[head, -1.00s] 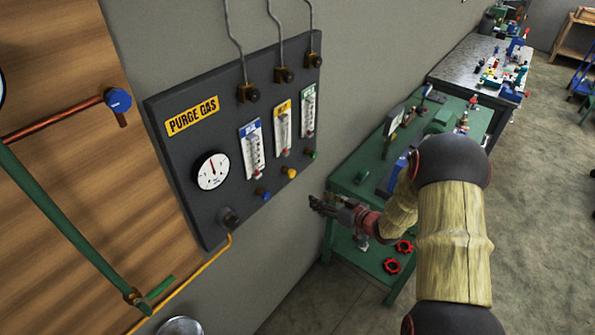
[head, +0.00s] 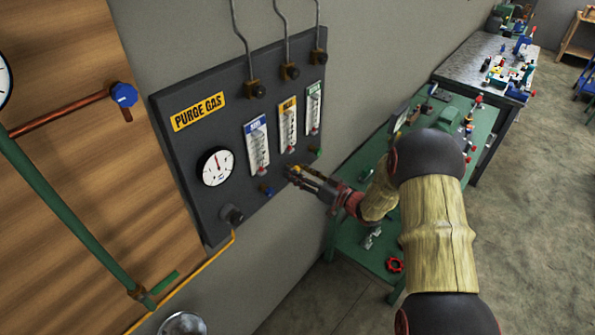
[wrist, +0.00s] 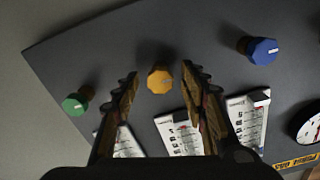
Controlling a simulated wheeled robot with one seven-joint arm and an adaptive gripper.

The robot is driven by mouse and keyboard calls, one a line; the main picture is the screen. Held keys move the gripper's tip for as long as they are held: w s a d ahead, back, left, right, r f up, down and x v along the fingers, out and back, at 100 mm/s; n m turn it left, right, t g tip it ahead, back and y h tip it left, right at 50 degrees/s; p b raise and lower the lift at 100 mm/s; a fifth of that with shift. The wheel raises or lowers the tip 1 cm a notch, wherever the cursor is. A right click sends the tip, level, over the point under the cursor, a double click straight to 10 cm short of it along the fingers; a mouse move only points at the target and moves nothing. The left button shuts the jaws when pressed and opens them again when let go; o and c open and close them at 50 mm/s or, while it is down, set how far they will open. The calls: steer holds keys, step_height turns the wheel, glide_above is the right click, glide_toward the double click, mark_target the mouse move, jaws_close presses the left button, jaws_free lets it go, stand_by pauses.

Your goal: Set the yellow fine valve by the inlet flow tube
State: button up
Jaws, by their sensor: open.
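The yellow fine valve (wrist: 160,80) is a small faceted knob on the dark purge gas panel. In the wrist view it sits between and slightly beyond the tips of my open gripper (wrist: 158,78), with a gap on each side. In the head view my gripper (head: 291,171) is at the panel's lower right and mostly covers the yellow knob. The inlet flow tube with the yellow label (head: 287,125) is above the knob; its reading is too small to tell. In the wrist view the picture is upside down and my fingers partly cover the tubes.
A blue knob (wrist: 262,51) and a green knob (wrist: 78,102) flank the yellow one. The blue-labelled tube (head: 257,147), green-labelled tube (head: 313,108) and round gauge (head: 216,167) are on the same panel (head: 190,150). A green bench (head: 473,113) stands to the right.

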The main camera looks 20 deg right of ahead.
steer(key=shift+w+a, duration=0.1)
steer(key=shift+w, duration=0.05)
steer(key=shift+c, duration=0.8)
jaws_close()
